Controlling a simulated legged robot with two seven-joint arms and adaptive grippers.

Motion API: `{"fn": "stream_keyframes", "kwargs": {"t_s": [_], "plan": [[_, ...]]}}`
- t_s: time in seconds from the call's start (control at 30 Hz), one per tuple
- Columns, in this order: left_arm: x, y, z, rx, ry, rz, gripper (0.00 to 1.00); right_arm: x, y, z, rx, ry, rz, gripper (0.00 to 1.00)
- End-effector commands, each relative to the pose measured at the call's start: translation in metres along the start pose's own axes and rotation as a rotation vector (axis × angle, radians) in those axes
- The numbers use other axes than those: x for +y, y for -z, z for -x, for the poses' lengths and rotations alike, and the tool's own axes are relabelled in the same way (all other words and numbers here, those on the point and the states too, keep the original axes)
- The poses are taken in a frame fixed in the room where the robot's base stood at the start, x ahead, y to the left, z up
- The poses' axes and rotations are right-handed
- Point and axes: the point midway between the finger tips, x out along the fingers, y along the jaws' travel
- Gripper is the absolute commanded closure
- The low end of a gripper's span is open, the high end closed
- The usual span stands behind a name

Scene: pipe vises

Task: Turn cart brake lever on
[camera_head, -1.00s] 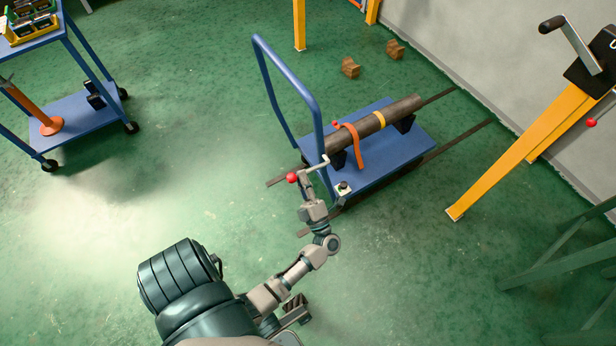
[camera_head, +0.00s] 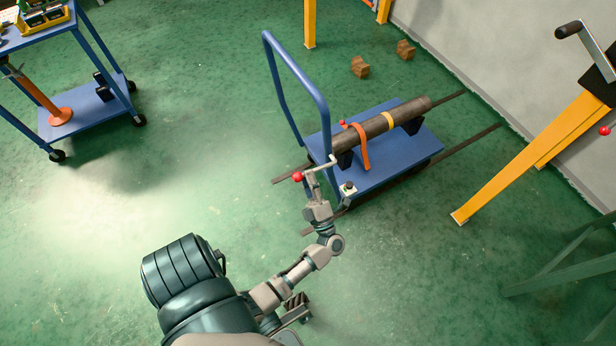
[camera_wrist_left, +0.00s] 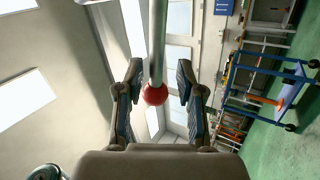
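The brake lever (camera_head: 323,165) is a pale metal bar ending in a red ball knob (camera_head: 298,176). It sits at the handle end of the blue cart (camera_head: 390,173). My left gripper (camera_head: 310,177) is at the lever near the knob. In the left wrist view, the lever (camera_wrist_left: 157,40) runs down between the two spread fingers of my left gripper (camera_wrist_left: 159,85), and the red knob (camera_wrist_left: 156,95) shows between them. Gaps show on both sides of the bar, so the fingers are open around it. My right gripper is not clearly visible.
A dark pipe (camera_head: 408,113) lies strapped on the cart, beside its tall blue push handle (camera_head: 298,78). A yellow-legged stand (camera_head: 525,160) is at right. Another blue cart (camera_head: 88,108) is at upper left. Two brown blocks (camera_head: 360,67) lie behind. Green floor at left is clear.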

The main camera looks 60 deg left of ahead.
Motion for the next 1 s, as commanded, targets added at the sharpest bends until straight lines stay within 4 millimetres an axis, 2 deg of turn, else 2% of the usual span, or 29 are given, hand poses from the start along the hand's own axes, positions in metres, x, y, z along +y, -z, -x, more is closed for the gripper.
{"fn": "stream_keyframes", "kwargs": {"t_s": [0.17, 0.4, 0.53, 0.7, 1.0], "plan": [[-0.001, -0.001, 0.026, -0.003, 0.004, -0.003, 0.63, 0.000, 0.000, 0.000, 0.000, 0.001, 0.000, 0.60], [-0.002, -0.001, 0.081, -0.004, 0.004, -0.004, 0.63, 0.000, 0.000, 0.000, 0.001, 0.001, 0.000, 0.60], [-0.003, -0.002, 0.102, -0.004, 0.004, -0.002, 0.63, 0.000, 0.000, 0.000, 0.001, 0.001, 0.000, 0.60], [-0.002, -0.001, 0.116, -0.001, 0.002, 0.000, 0.63, 0.000, 0.001, 0.000, 0.001, 0.001, 0.000, 0.60], [-0.002, -0.001, 0.118, -0.001, 0.002, 0.000, 0.63, 0.000, -0.001, -0.001, 0.000, 0.001, 0.000, 0.60]]}}
